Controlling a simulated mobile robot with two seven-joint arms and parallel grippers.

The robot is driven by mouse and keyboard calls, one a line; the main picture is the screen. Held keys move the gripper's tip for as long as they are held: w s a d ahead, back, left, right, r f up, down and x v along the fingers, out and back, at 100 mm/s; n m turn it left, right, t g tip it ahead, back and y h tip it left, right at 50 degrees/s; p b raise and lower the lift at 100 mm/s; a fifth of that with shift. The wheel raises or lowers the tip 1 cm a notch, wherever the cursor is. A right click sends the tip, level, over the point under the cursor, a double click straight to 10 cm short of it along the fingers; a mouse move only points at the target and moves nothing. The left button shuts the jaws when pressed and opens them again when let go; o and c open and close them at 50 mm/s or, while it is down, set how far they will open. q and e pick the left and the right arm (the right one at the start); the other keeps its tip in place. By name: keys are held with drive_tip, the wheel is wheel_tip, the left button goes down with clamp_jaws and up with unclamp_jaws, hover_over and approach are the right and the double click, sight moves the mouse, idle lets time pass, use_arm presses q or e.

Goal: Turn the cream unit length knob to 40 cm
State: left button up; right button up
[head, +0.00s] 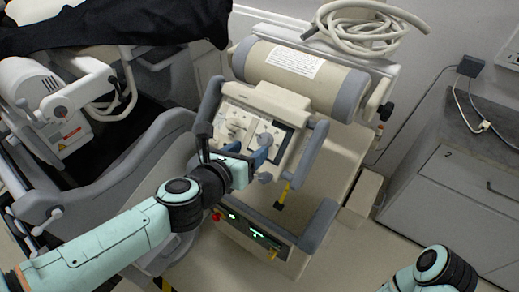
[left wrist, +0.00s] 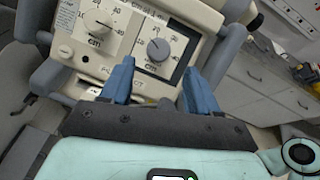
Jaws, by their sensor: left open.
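The cream unit (head: 262,105) has a control panel with two knobs marked cm. In the left wrist view the left knob (left wrist: 98,21) is pale, on a pale dial. The right knob (left wrist: 158,48) is grey, on a pale dial plate with a dark border. Numbers ring both dials, but I cannot read either setting surely. My left gripper (left wrist: 156,71) is open, its two blue fingers apart and pointing at the panel. The grey knob lies just beyond the gap between the fingertips, and nothing is held. In the head view the left gripper (head: 260,155) partly covers the panel's lower edge.
Grey handle bars (head: 316,155) flank the panel. A cream roll with a label (head: 296,62) and a coiled hose (head: 362,28) lie behind it. A green-lit display (head: 250,228) sits below. A grey cabinet (head: 450,190) stands right. My right arm shows at lower right.

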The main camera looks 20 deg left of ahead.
sight(263, 139)
use_arm(q)
drive_tip(key=b+x, duration=0.1)
drive_tip(key=x, duration=0.5)
drive_tip(key=shift+w+b, duration=0.3)
drive_tip(key=shift+c, duration=0.2)
drive_tip(key=c, duration=1)
